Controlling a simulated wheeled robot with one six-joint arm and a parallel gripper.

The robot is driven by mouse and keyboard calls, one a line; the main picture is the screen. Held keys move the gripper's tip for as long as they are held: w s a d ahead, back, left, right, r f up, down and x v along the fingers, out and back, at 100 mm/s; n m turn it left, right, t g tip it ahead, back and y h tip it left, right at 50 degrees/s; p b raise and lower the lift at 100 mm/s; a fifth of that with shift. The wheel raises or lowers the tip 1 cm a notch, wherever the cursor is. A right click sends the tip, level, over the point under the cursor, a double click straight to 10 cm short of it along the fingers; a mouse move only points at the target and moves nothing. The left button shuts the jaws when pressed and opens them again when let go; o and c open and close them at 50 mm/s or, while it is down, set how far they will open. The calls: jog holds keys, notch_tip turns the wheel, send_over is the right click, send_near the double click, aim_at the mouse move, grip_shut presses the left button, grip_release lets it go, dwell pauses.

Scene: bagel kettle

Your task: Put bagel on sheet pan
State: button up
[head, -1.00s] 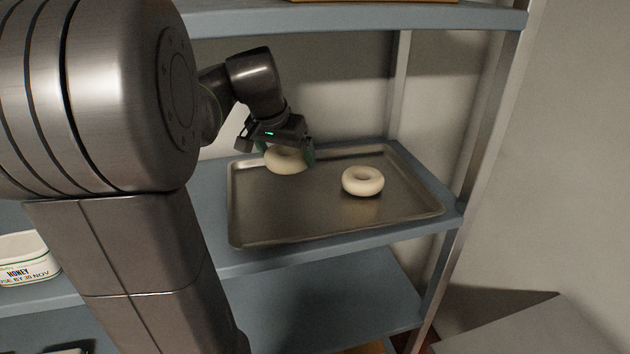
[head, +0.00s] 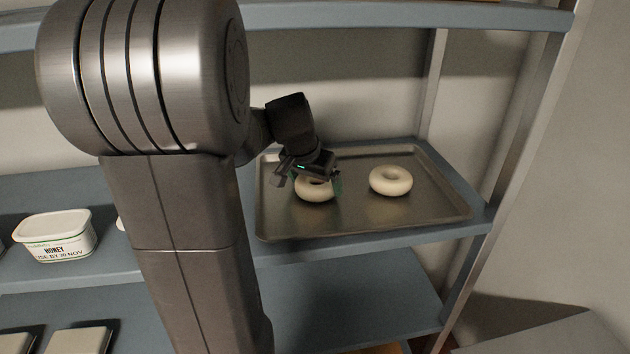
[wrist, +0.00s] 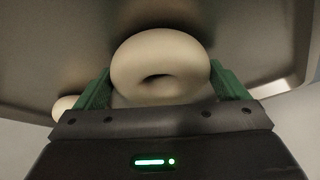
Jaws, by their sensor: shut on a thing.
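A pale bagel (head: 316,188) is between the fingers of my gripper (head: 312,180), over the left part of the sheet pan (head: 345,222). In the wrist view the same bagel (wrist: 160,66) fills the space between the green fingers of my gripper (wrist: 163,88), which is shut on it. I cannot tell whether this bagel touches the pan. A second pale bagel (head: 390,180) lies flat on the pan, to the right of the held one and apart from it. In the wrist view part of this other bagel (wrist: 65,106) shows at the left.
The pan sits on a blue shelf (head: 400,238) beside a metal upright (head: 500,150). Another shelf (head: 400,18) runs above. A honey tub (head: 56,236) stands at the left. My arm hides part of the shelf.

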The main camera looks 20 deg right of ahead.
jog(key=o, duration=0.7)
jog(key=shift+r+p, duration=0.35)
jog(key=shift+r, duration=0.05)
jog(key=v, duration=1.1)
jog(key=shift+s+a+r, duration=0.1)
jog(key=shift+a+r, duration=0.1)
jog(key=shift+r, duration=0.1)
